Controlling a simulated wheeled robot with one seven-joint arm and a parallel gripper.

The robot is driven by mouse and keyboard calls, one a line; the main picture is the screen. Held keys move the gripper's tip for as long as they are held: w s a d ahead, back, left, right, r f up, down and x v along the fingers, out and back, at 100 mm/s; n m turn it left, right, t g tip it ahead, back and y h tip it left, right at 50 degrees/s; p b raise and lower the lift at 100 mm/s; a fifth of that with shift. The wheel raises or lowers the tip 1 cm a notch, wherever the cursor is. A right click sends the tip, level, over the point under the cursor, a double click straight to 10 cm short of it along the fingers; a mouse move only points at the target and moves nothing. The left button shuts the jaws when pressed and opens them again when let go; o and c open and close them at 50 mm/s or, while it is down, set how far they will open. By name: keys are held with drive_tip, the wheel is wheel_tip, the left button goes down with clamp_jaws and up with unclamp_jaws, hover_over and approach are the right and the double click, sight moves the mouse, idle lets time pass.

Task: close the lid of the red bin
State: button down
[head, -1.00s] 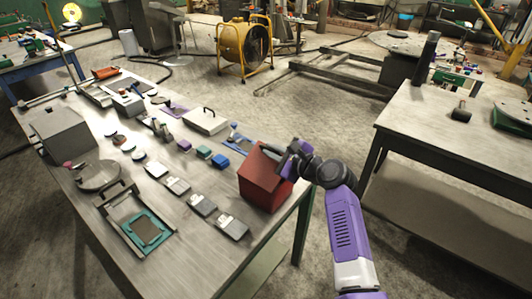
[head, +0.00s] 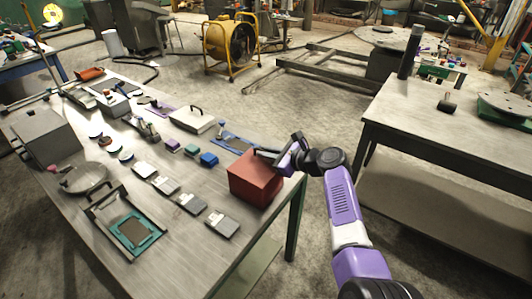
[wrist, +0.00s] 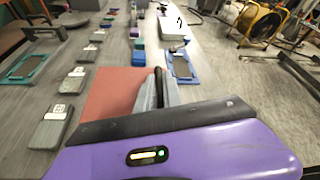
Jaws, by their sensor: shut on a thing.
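The red bin (head: 254,186) stands at the near right edge of the grey workbench. Its red lid lies flat or nearly flat over the top; I cannot tell whether a small gap is left. In the wrist view the lid (wrist: 108,90) shows as a flat red surface below my gripper. My gripper (head: 280,157) is over the right part of the bin. In the wrist view my gripper (wrist: 158,88) is shut on the lid's dark handle (wrist: 158,76). My gripper hides part of the lid and handle.
Several grey blocks (head: 190,204) and a blue block (head: 209,159) lie left of the bin. A white box with a handle (head: 193,119) stands farther back. A second table (head: 450,120) is at the right, with open floor between.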

drive_tip(key=shift+d+f, duration=0.1)
drive_tip(key=shift+f, duration=0.1)
drive_tip(key=c, duration=1.5)
unclamp_jaws()
drive_tip(key=shift+s+d+r, duration=0.25)
drive_tip(key=shift+d, duration=0.05)
drive_tip(key=v, duration=0.7)
drive_tip(key=shift+p, duration=0.3)
